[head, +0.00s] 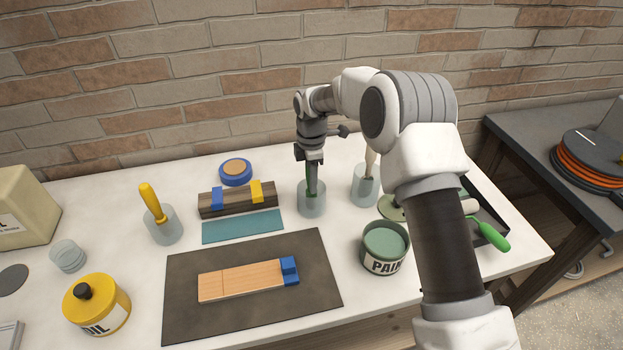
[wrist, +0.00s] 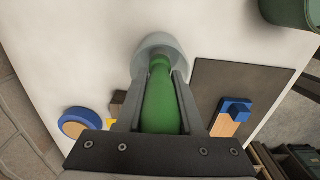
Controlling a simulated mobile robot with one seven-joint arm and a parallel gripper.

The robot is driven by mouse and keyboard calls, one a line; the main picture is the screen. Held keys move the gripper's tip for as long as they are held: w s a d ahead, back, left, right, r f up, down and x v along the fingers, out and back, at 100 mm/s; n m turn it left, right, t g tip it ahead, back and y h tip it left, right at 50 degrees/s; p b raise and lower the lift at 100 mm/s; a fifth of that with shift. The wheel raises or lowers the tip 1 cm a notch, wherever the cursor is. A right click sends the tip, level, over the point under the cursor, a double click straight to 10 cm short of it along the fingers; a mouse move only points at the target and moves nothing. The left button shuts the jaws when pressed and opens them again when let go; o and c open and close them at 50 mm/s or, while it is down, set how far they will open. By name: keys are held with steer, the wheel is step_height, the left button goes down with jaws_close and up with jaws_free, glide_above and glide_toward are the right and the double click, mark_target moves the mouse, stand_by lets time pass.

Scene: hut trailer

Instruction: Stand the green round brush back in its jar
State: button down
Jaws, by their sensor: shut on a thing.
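The green round brush (wrist: 163,105) is between the fingers of my gripper (wrist: 160,85), which is shut on its green handle. Its lower end is inside a translucent jar (head: 313,205), seen in the head view below my gripper (head: 311,178). In the wrist view the jar (wrist: 146,46) surrounds the far end of the brush. The brush (head: 312,188) looks roughly upright in the head view. I cannot tell whether its lower end touches the jar's bottom.
A jar with a pale-handled brush (head: 371,163) stands to the right, a jar with a yellow-handled brush (head: 152,200) to the left. A paint can (head: 384,262) stands front right. A dark mat (head: 190,318) bears a wooden piece (head: 240,281). A clamped block (head: 238,199) is just left.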

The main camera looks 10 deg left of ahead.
steer(key=shift+f, duration=0.15)
steer(key=c, duration=0.5)
jaws_free()
steer(key=shift+c, duration=0.2)
step_height(320, 180, up, 12)
steer(key=shift+f, duration=0.1)
steer(key=shift+d+r, duration=0.15)
steer(key=shift+r, duration=0.4)
steer(key=s+d+r+m+t, duration=0.3)
steer(key=s+d+r+m, duration=0.8)
steer(key=d+r, duration=0.45)
steer(key=s+d+f+m+t, duration=0.1)
steer(key=s+d+m, duration=0.4)
steer(key=s, duration=0.5)
steer(key=s+d+f+m+t, duration=0.1)
steer(key=s+d+f+m, duration=0.1)
steer(key=s+d+m, duration=0.4)
steer(key=shift+s+d+f+m+t, duration=0.25)
steer(key=shift+s+m, duration=0.35)
steer(key=shift+s, duration=1.95)
